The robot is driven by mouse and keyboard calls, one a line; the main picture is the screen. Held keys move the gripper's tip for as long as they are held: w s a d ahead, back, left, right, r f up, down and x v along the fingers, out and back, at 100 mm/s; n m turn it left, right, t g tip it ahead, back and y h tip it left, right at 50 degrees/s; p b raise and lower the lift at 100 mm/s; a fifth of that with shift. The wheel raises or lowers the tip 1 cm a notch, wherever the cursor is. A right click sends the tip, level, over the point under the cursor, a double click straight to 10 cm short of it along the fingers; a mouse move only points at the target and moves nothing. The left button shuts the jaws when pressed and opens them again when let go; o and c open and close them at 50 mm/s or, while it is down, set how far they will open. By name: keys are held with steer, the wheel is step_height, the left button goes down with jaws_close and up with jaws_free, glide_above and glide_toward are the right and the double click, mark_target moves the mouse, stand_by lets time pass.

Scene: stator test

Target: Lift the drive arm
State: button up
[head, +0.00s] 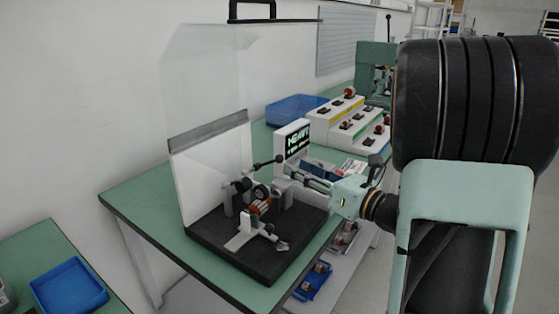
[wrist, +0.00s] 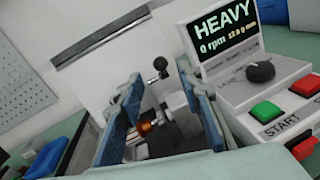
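The drive arm (head: 268,162) is a dark lever with a black ball knob, on the test stand with a black base (head: 260,257). In the wrist view the knob of the drive arm (wrist: 160,64) shows beyond the fingertips, between them in the picture. My gripper (head: 303,174) reaches in from the right of the stand. In the wrist view my gripper (wrist: 158,78) is open, its two blue-lined fingers apart with nothing held. A copper-coloured stator part (head: 260,206) sits in the stand below the lever; it also shows between the fingers (wrist: 147,127).
A display box (head: 293,138) reading HEAVY stands close by; its green and red buttons (wrist: 266,111) lie right of the right finger. A clear raised guard (head: 205,90) stands behind the stand. A blue bin (head: 295,108) and a white sorting rack (head: 345,122) are further back.

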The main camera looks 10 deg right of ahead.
mark_target(280, 158)
steer(key=x, duration=0.7)
steer(key=shift+w+a, duration=0.15)
steer(key=shift+w, duration=0.05)
steer(key=shift+c, duration=0.6)
jaws_close()
